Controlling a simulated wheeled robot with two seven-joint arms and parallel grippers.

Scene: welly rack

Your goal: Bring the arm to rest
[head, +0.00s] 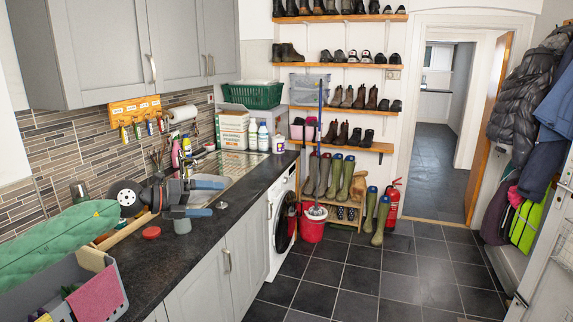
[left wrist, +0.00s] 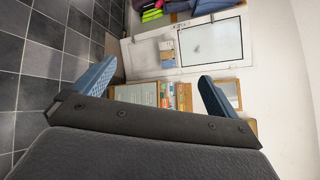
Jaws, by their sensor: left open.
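My left gripper (head: 210,197) is over the dark worktop (head: 240,202), in front of the sink (head: 222,166). Its two blue fingers are spread apart. In the left wrist view the fingers of my left gripper (left wrist: 155,86) are also wide apart, with nothing between them. Several green and brown wellies (head: 347,178) stand upright on the low wooden rack (head: 341,226) at the back wall. A pair of green wellies (head: 381,220) stands on the floor at the rack's right side. My right gripper is in neither view.
A red mop bucket (head: 313,226) and a fire extinguisher (head: 392,205) stand on the floor. The tiled floor (head: 420,270) is clear.

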